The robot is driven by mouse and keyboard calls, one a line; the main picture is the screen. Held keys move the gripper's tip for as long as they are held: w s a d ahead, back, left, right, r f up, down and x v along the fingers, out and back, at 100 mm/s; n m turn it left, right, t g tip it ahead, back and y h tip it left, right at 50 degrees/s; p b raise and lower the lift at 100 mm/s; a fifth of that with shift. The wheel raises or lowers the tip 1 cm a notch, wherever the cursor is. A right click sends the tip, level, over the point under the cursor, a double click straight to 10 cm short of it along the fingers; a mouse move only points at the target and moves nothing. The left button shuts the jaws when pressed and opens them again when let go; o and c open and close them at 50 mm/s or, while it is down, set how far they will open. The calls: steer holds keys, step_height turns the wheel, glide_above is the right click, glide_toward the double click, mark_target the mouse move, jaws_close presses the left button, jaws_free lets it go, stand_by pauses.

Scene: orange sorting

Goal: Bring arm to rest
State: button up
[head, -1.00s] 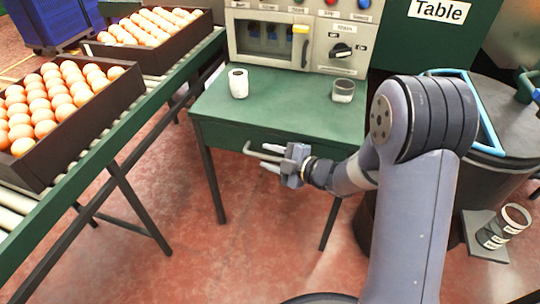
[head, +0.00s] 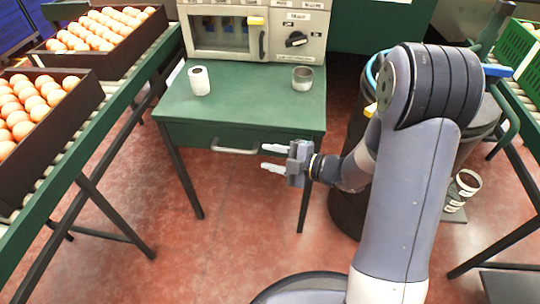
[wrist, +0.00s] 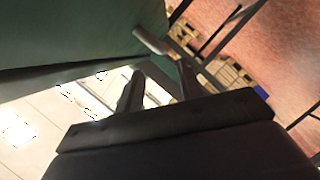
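My gripper (head: 274,158) is open and empty in the head view. It is in front of the green table (head: 240,110), near the drawer handle (head: 236,151), with its fingers pointing left. In the wrist view its two dark fingers (wrist: 160,90) stand apart with nothing between them. The wrist view also shows the green underside or side of the table (wrist: 70,35) and a light handle (wrist: 150,40). I cannot tell whether a finger touches the handle.
A white cup (head: 199,81) and a grey cup (head: 302,78) stand on the table before a machine (head: 290,35). A dark barrel (head: 345,210) stands at the right. The red floor in front is clear.

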mark_target(237, 153)
steer(key=b+x, duration=0.3)
steer(key=x, duration=0.8)
steer(key=shift+s+a, duration=0.1)
steer(key=shift+a, duration=0.05)
steer(key=shift+s, duration=0.6)
steer(key=shift+s+r, duration=0.1)
steer(key=shift+s, duration=0.65)
